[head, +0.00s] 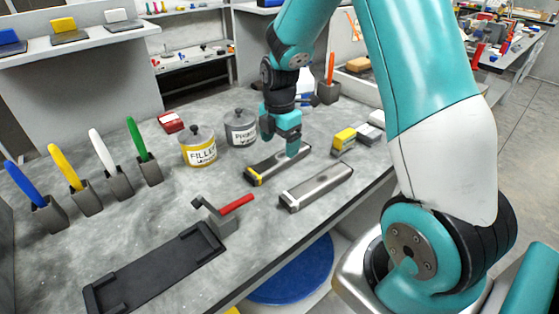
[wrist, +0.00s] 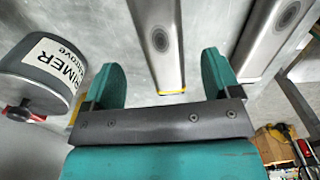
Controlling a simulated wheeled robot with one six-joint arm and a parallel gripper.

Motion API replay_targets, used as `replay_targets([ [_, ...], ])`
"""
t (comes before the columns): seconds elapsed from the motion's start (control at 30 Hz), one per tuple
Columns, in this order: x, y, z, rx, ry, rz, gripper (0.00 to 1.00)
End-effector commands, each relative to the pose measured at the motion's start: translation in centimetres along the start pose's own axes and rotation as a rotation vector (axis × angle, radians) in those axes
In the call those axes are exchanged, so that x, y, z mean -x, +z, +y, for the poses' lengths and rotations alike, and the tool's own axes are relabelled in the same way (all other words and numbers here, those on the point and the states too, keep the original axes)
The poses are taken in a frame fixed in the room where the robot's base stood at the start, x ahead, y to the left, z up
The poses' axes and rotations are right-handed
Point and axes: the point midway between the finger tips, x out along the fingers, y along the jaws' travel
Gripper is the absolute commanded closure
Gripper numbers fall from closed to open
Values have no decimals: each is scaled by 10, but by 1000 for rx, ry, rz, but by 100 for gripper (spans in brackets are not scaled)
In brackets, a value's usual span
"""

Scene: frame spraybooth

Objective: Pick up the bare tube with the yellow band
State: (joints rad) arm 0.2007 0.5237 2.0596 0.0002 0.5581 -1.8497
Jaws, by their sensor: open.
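The bare grey tube with the yellow band (head: 270,168) lies on the grey bench, the band near its left end in the head view. It also shows in the wrist view (wrist: 158,38), with the band at its lower end. My gripper (head: 290,148) is above this tube, pointing down. In the wrist view its two teal fingers (wrist: 161,72) are spread and empty, with the tube lying between them in the picture. The height of the fingertips above the tube is hard to tell. A second bare tube (head: 317,187) without a visible yellow band lies alongside; it also shows in the wrist view (wrist: 268,38).
A primer can (head: 240,128) and a filler can (head: 199,147) stand left of the gripper. A yellow-topped block (head: 344,139) is to the right. A red-handled clamp (head: 224,210) and black tray (head: 155,270) lie nearer. Several coloured tools stand in holders at left.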

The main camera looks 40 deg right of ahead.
Motion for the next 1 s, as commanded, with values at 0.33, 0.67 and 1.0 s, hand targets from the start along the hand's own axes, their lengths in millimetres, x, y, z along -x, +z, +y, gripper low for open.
replay_targets([
  [0.33, -43, -2, -3, 0, -4, 1, 17],
  [0.67, -54, -2, -2, 0, 0, 0, 17],
  [1.0, -53, -2, -2, 0, 1, 0, 76],
])
